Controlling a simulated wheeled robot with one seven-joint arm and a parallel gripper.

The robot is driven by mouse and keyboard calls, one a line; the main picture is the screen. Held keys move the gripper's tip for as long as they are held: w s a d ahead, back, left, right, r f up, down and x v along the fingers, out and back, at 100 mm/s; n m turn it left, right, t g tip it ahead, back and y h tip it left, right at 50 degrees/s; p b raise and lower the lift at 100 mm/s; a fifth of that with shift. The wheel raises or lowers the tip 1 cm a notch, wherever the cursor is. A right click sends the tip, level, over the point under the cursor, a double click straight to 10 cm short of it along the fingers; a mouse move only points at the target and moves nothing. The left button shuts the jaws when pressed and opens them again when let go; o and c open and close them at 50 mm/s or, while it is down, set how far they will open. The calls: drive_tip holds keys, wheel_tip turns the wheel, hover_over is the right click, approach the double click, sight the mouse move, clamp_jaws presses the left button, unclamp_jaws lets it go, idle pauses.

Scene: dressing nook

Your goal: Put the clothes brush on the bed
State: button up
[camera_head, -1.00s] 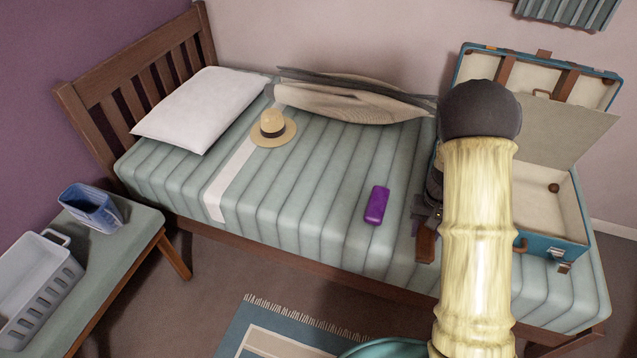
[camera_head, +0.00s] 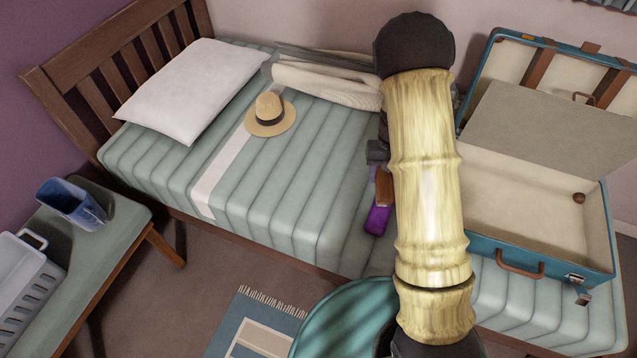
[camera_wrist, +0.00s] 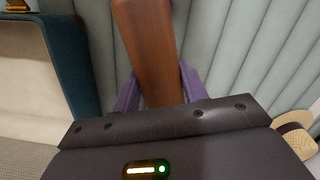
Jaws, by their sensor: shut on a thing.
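The clothes brush shows as a brown wooden piece (camera_wrist: 148,45) between the purple fingers of my gripper (camera_wrist: 158,90) in the wrist view. My gripper is shut on it. In the head view a small part of the brush (camera_head: 384,187) shows beside my arm, over the bed. My gripper (camera_head: 377,155) is largely hidden by my arm there. The bed (camera_head: 310,195) has a green striped cover, which fills much of the wrist view behind the brush. I cannot tell whether the brush touches the cover.
An open teal suitcase (camera_head: 485,255) stands right of my arm. A straw hat (camera_head: 270,115), pillow (camera_head: 195,90) and rumpled cloth (camera_head: 325,80) lie left. Bare cover shows between hat and purple object.

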drive_tip(key=shift+w+a, duration=0.1)
drive_tip(key=shift+w, duration=0.35)
drive_tip(key=shift+a, duration=0.15)
drive_tip(key=m, duration=0.1)
drive_tip(key=a+m, duration=0.1)
drive_tip(key=m+b, duration=0.1)
drive_tip(key=shift+w+a+f+m, duration=0.2)
drive_tip(key=shift+a+f+m, duration=0.05)
drive_tip(key=shift+a+m, duration=0.05)
drive_tip(key=a+f+m+t+b, duration=0.1)
drive_tip(key=a+m+b, duration=0.2)
drive_tip(key=m, duration=1)
drive_tip(key=w+a+f+m+t+b, duration=0.1)
drive_tip(key=a+m+b, duration=0.2)
drive_tip(key=a+m, duration=0.7)
drive_tip(key=shift+w+a+m+t+y, duration=0.3)
drive_tip(key=shift+m, duration=1.9)
drive_tip(key=shift+f+b, duration=1.1)
drive_tip(key=shift+f, duration=2.05)
